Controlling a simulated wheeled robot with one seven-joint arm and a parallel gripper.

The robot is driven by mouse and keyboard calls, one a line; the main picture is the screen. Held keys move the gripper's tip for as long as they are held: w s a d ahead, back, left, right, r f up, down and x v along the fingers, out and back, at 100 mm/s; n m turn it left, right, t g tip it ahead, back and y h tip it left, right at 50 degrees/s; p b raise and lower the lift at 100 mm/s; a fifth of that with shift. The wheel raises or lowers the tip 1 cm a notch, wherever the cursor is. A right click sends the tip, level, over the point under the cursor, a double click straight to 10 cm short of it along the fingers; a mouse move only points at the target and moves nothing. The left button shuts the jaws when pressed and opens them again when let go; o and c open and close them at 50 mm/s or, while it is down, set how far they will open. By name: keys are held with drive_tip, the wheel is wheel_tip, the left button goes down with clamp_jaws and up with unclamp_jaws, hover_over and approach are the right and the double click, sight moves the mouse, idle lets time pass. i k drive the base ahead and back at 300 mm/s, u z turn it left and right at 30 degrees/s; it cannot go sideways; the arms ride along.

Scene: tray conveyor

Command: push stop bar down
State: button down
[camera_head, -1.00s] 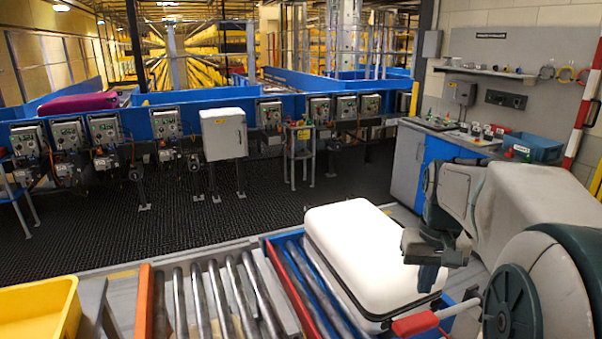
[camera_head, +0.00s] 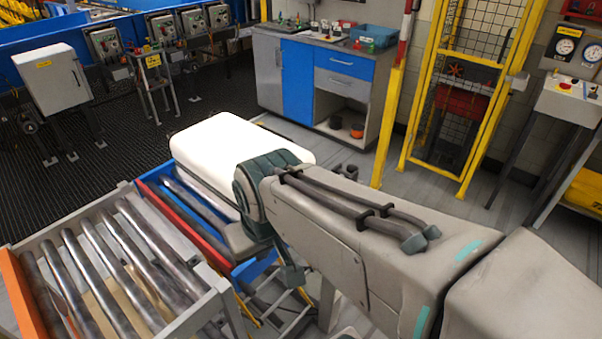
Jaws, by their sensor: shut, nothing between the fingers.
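The white suitcase (camera_head: 212,142) lies on the rollers of the blue-sided conveyor section (camera_head: 262,268), partly covered by my arm. A long red bar (camera_head: 188,226) runs along this section's left side, beside the grey roller conveyor; I cannot tell whether it is the stop bar. The red-handled lever seen earlier at the near end of the section is not visible and may be behind my arm. My gripper (camera_head: 291,277) shows only in part below my forearm, over the section's near right side. It looks shut and empty. I cannot tell whether it touches anything.
The grey roller conveyor (camera_head: 120,262) with an orange end stands at left, empty. Behind are a blue and grey cabinet (camera_head: 305,85) and a yellow gate frame (camera_head: 408,120). A control panel (camera_head: 575,95) stands at right. Grey floor between them is open.

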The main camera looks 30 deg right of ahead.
sight(219, 261)
drive_tip(key=u, duration=1.05)
drive_tip(key=k, duration=0.95)
drive_tip(key=z, duration=0.95)
drive_tip(key=i, duration=0.5)
drive_tip(key=z, duration=0.05)
